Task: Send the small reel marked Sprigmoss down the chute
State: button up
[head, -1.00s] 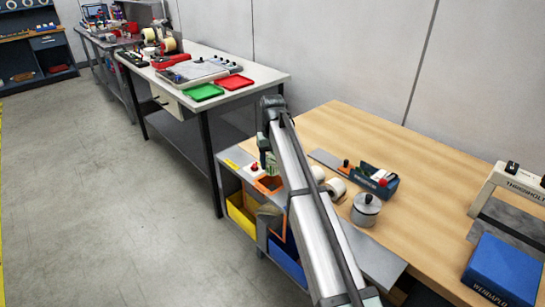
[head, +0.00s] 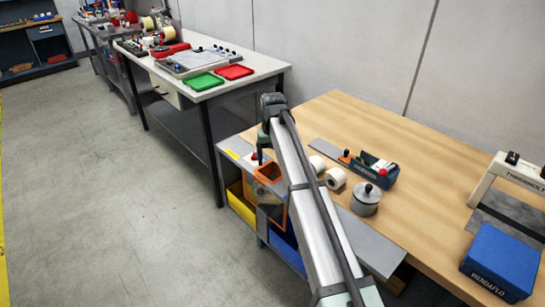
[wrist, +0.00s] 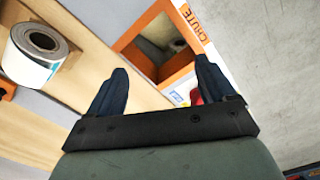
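The orange chute (head: 284,212) stands at the near left edge of the wooden bench. Its open mouth, framed in orange and lettered CHUTE (wrist: 189,24), lies ahead of my fingers in the wrist view. A dim grey-brown shape shows inside the mouth; I cannot tell what it is. My gripper (wrist: 162,82) is open, with two dark blue fingers spread and nothing visible between them. Two white reels (head: 336,178) (head: 317,165) sit on the bench right of my arm. One reel with a blue-edged label (wrist: 38,52) shows at left in the wrist view. I cannot read Sprigmoss anywhere.
A red knob (head: 254,157) is beside the chute. A lidded grey pot (head: 366,199), a blue tape dispenser (head: 378,172) and a blue box (head: 502,261) stand on the bench. Yellow (head: 240,204) and blue (head: 287,250) bins sit below.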

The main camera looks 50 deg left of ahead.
jog(key=shift+o, duration=0.2)
jog(key=shift+r, duration=0.1)
notch_tip(320, 180, up, 14)
dwell(0.6)
jog(key=shift+f, duration=0.2)
dwell(0.6)
